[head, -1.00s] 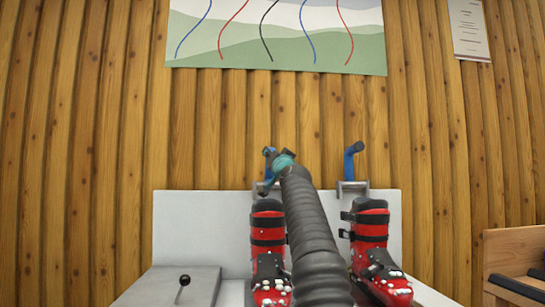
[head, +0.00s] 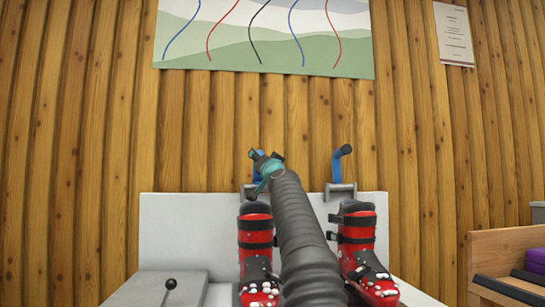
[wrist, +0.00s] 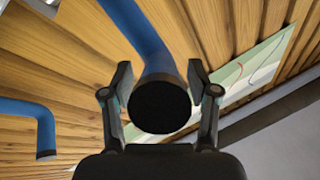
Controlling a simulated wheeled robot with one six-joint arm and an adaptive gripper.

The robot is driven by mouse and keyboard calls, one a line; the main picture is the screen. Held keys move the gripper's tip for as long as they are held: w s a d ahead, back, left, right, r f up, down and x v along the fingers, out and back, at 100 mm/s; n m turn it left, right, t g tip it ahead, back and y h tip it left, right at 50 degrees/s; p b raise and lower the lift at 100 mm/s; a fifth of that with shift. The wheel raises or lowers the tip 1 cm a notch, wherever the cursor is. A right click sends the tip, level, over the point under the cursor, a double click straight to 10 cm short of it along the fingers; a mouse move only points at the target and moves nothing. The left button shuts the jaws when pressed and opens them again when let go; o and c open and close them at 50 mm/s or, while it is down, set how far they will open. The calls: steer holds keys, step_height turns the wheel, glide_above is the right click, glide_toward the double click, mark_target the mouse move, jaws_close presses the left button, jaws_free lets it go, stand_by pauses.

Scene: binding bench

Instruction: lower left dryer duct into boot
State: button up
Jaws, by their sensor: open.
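The left dryer duct (head: 257,178) is a blue bent tube on the rack, mostly hidden behind my gripper (head: 265,156) in the head view. In the wrist view the duct (wrist: 146,35) comes down between the two spread fingers of my gripper (wrist: 160,75), its dark round end facing the camera. The fingers are open, one on each side of the duct, with gaps visible. The left boot (head: 255,240), red with black straps and white specks, stands upright below the duct. Its opening is dark at the top.
A right dryer duct (head: 341,160) stands raised above a second red boot (head: 356,240); it also shows in the wrist view (wrist: 45,130). A white panel (head: 180,230) stands behind the boots. A lever with a black knob (head: 170,284) is at lower left, a wooden bench (head: 505,255) at right.

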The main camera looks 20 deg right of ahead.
steer(key=s+a, duration=0.1)
steer(key=s, duration=1.1)
steer(key=shift+a, duration=0.3)
steer(key=shift+c, duration=0.3)
